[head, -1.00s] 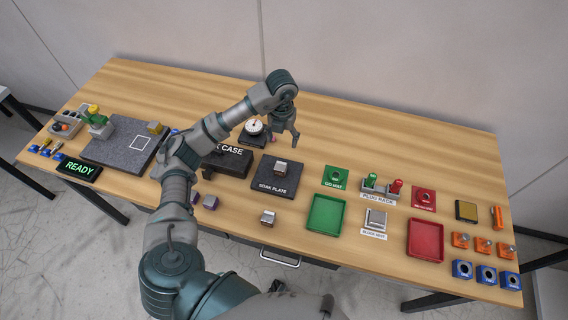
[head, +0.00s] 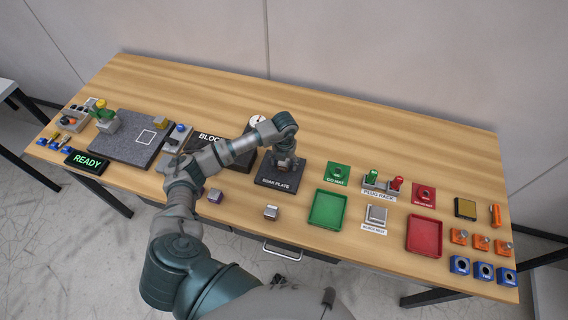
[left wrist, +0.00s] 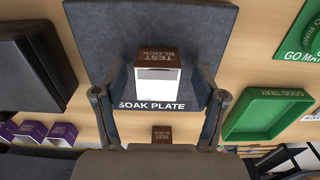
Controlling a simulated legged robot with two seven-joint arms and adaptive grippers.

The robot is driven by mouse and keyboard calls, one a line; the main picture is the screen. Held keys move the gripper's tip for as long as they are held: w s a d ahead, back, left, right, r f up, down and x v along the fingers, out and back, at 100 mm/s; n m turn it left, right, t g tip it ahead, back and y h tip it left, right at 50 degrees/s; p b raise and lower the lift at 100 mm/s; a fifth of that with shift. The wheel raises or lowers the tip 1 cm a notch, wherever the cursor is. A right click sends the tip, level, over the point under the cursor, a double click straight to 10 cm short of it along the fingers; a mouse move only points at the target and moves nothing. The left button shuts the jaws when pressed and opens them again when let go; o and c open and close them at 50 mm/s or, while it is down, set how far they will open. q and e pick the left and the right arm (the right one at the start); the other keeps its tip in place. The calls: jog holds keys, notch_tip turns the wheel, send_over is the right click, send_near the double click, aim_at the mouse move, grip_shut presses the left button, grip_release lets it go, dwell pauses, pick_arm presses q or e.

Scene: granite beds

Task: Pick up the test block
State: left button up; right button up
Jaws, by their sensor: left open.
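In the left wrist view a test block (left wrist: 157,75), with a brown labelled top and a pale front face, stands on the dark soak plate (left wrist: 95,30). My left gripper (left wrist: 160,92) is open above the plate, with one finger on each side of this block; I cannot tell if they touch it. In the head view my left gripper (head: 286,167) is over the soak plate (head: 275,180) and largely hides that block. A second test block (left wrist: 162,133) lies on the bare table, nearer the front edge; it also shows in the head view (head: 271,212).
A dark block case (head: 235,160) stands left of the soak plate. A green tray (head: 327,208), a block nest (head: 376,215), a plug rack (head: 383,186) and a red tray (head: 424,236) are to the right. Purple blocks (left wrist: 45,132) sit at the wrist view's left.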

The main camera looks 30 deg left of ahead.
pick_arm(q)
jog(key=shift+a, duration=0.2)
grip_shut()
